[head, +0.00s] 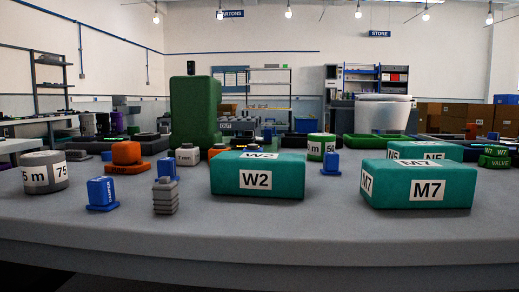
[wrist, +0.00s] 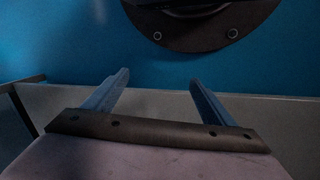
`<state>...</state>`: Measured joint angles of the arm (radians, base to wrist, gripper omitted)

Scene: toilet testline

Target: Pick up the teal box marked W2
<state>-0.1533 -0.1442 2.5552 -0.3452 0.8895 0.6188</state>
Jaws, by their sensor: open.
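The teal box marked W2 (head: 257,176) lies on the grey table (head: 330,230) near its front edge, at the middle of the head view. Its W2 labels show on the front and top. My gripper (wrist: 160,80) shows only in the wrist view, with its two blue fingers apart and nothing between them. The wrist view does not show the W2 box, and the head view does not show my gripper, so I cannot tell how far apart they are.
A teal box marked M7 (head: 420,185) lies to the right, with a teal N5 box (head: 425,150) behind it. A grey ribbed piece (head: 165,196) and a blue piece (head: 102,193) stand to the left. Another blue piece (head: 331,164) stands between W2 and M7. The table front is clear.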

